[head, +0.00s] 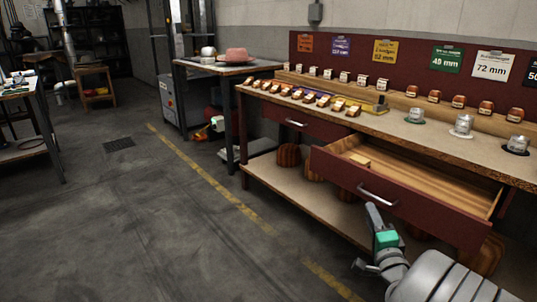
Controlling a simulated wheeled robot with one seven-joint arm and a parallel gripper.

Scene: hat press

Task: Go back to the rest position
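My gripper (365,237) is at the lower right, in front of the open drawer (405,192) of the dark red workbench (245,150). Its two fingers are spread apart with floor showing between them, and nothing shows between the tips. A green block-like part (386,240) sits at the base of the fingers; I cannot tell whether it belongs to the gripper. The drawer's metal handle (377,195) is just above the upper fingertip; whether they touch is hard to tell. A small pale wooden piece (359,160) lies inside the drawer.
Rows of small labelled wooden blocks (297,94) and metal pieces on coloured discs (463,125) stand on the bench top. A second drawer (293,122) is shut. A table with a pink hat (236,56) stands behind.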

